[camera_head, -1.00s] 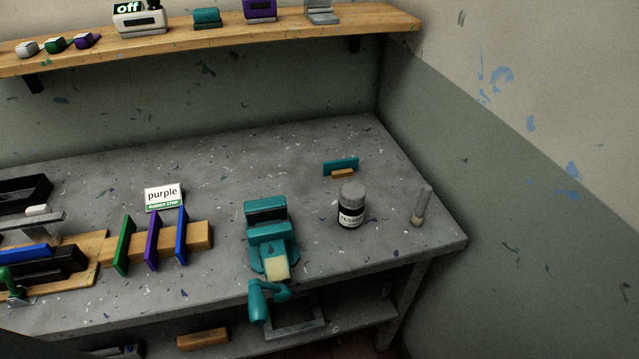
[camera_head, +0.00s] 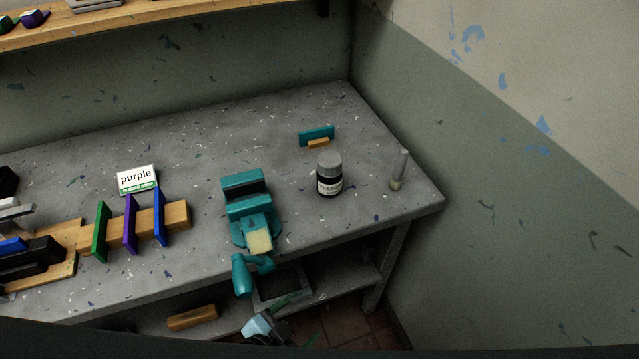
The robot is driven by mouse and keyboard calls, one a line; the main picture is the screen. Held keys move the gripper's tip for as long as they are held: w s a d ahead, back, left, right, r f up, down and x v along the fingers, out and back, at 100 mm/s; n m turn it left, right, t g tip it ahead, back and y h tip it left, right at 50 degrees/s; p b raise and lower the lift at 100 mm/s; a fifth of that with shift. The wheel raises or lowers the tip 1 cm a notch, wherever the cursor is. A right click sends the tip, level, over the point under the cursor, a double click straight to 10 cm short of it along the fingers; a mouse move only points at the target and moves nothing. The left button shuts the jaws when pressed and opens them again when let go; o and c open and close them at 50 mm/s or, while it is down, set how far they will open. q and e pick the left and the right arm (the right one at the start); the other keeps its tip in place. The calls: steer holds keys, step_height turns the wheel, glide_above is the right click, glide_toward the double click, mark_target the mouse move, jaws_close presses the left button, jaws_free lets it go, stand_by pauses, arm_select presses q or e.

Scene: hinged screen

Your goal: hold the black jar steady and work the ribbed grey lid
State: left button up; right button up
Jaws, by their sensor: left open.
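The black jar (camera_head: 329,187) stands upright on the grey workbench, right of the teal vise, with a white label on its front. The grey lid (camera_head: 328,161) sits on top of the jar; its ribs are too small to make out. My left gripper (camera_head: 298,319) is low at the bottom of the head view, in front of the bench's front edge. It is open and empty, well apart from the jar. My right gripper is not in view.
A teal vise (camera_head: 247,215) stands left of the jar at the bench's front edge. A grey brush-like tool (camera_head: 400,169) stands to its right, and a teal-and-wood piece (camera_head: 317,136) is behind. Colored panels in a wooden rack (camera_head: 178,214) and a "purple" card (camera_head: 137,178) are further left.

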arm_select(q)
steer(key=w+d+r+m+h, duration=0.1)
steer(key=w+d+r+m, duration=0.1)
steer(key=d+r+m, duration=0.5)
steer(key=w+d+r+m, duration=0.1)
steer(key=d+r+m, duration=0.2)
steer(key=r+m, duration=0.7)
steer(key=m+t+y, duration=0.4)
steer(key=m+y, duration=0.1)
steer(key=m, duration=0.6)
glide_toward(329, 165)
steer(key=shift+f+x, duration=0.15)
steer(key=shift+x, duration=3.05)
steer(key=shift+f+x, duration=0.1)
steer(key=shift+x, duration=3.15)
steer(key=shift+s+a, duration=0.1)
steer(key=shift+a, duration=0.05)
steer(key=c, duration=1.4)
steer(key=shift+f, duration=0.15)
